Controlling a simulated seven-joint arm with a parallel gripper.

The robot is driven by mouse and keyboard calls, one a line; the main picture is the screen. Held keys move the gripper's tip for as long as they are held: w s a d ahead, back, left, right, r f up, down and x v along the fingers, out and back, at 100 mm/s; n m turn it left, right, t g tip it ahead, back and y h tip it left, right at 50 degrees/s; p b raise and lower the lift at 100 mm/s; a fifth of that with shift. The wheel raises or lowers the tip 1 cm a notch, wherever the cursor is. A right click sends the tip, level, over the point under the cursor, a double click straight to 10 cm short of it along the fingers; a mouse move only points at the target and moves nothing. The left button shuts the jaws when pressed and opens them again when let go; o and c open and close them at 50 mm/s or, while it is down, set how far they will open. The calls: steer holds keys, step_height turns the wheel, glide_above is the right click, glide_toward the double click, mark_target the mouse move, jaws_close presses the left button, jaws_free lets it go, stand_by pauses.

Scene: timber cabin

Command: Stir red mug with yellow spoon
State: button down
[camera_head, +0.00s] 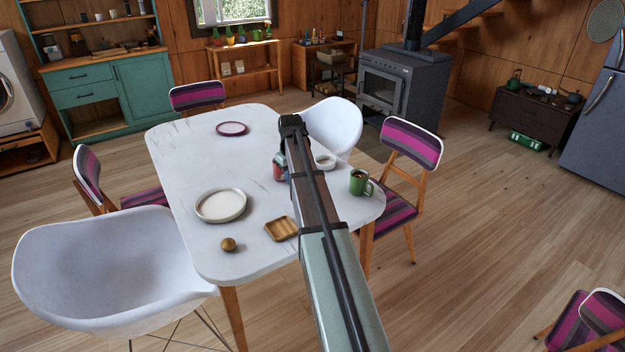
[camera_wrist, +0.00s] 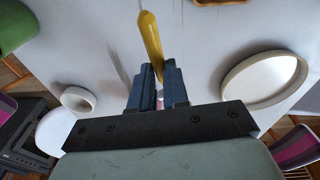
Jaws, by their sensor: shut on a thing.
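The red mug (camera_head: 279,174) stands on the white table, partly hidden behind my arm in the head view. I cannot make it out in the wrist view. My gripper (camera_wrist: 159,67) is shut on the yellow spoon (camera_wrist: 151,36), whose yellow end sticks out past the blue fingertips. In the head view my arm hides most of the gripper and the spoon. The gripper is over the table close to the red mug. I cannot tell whether the spoon's other end is inside the mug.
On the white table (camera_head: 185,150) are a green mug (camera_head: 358,184), a white bowl (camera_head: 326,162), a white plate (camera_head: 220,206), a square wooden dish (camera_head: 281,229), a wooden ball (camera_head: 229,244) and a purple-rimmed plate (camera_head: 231,129). Chairs surround it. The table's far left is clear.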

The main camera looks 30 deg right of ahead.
steer(key=w+a+r+n+g+h, duration=0.2)
steer(key=w+r+n+g, duration=0.1)
steer(key=w, duration=1.1)
steer(key=s+d+r+n+g+h, duration=0.1)
steer(key=d+r+n+h, duration=0.5)
steer(key=d, duration=0.3)
steer(key=shift+d+r+n+g, duration=0.2)
steer(key=shift+d+n+g, duration=0.1)
steer(key=shift+d+n, duration=0.15)
steer(key=shift+f, duration=0.1)
steer(key=w+a+f, duration=0.1)
steer(key=w+f, duration=0.1)
steer(key=f, duration=0.4)
steer(key=w+a+f, duration=0.1)
steer(key=w+f, duration=0.1)
steer(key=f, duration=0.3)
steer(key=shift+a+f, duration=0.35)
